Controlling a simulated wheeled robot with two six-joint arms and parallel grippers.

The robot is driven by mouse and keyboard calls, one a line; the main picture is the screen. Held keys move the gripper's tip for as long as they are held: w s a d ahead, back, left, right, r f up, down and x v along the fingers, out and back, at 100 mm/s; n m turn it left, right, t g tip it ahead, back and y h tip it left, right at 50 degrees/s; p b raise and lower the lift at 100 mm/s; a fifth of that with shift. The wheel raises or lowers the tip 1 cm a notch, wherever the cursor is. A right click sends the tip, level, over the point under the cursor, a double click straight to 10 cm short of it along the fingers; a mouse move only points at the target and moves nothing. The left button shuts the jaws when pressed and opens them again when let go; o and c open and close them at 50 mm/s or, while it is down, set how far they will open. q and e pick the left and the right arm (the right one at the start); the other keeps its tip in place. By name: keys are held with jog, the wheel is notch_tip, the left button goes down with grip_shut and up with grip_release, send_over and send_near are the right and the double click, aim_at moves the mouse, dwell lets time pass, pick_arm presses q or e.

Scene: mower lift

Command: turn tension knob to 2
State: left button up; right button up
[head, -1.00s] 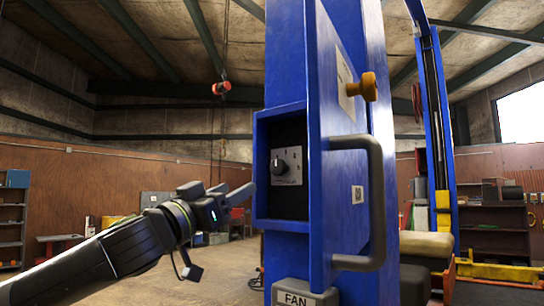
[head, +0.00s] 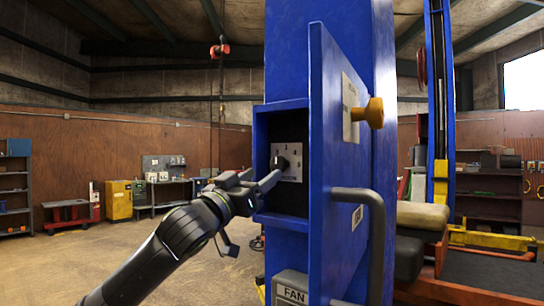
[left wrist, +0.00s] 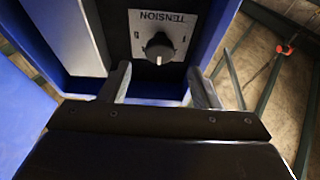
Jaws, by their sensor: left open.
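The black tension knob (head: 281,162) sits on a light dial plate inside a recessed blue box on the post. In the left wrist view the knob (left wrist: 159,46) shows near the top middle, with the word TENSION upside down above it. Its white mark points down in that picture, away from the word. The dial's numbers are too small to read surely. My left gripper (head: 262,178) is at the mouth of the box. In the left wrist view its fingers (left wrist: 161,84) are spread apart, empty and short of the knob. My right gripper is not in view.
An open blue door (head: 338,245) with an orange knob (head: 368,113) and a grey handle (head: 374,215) stands just right of the box. A grey FAN box (head: 291,288) is below. Left of the post is open floor (head: 80,260), with benches and a yellow cabinet behind.

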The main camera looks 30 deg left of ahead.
aim_at(276, 165)
pick_arm(q)
jog(key=p+x, duration=0.2)
jog(key=x, duration=0.1)
jog(key=shift+w+r, duration=0.15)
jog(key=shift+r, duration=0.05)
jog(key=shift+p+x, duration=0.6)
jog(key=shift+x, duration=0.35)
jog(key=shift+f, duration=0.15)
jog(key=c, duration=1)
jog(key=shift+d+f+n+y+b, duration=0.2)
jog(key=shift+n+y+b, duration=0.4)
jog(key=shift+n+b, duration=0.55)
jog(key=n+y+b, duration=0.1)
jog(key=n+b, duration=0.1)
jog(key=n, duration=0.1)
jog(key=shift+y, duration=0.3)
jog(key=n+y+b, duration=0.1)
jog(key=n, duration=0.1)
jog(key=n+g+y+b, duration=0.1)
jog(key=n+b, duration=0.1)
jog(key=shift+r+n, duration=0.1)
jog(key=shift+n, duration=0.25)
jog(key=shift+r+n+g+y+b, duration=0.1)
jog(key=shift+n+g+y+b, duration=0.45)
jog(key=shift+n, duration=0.65)
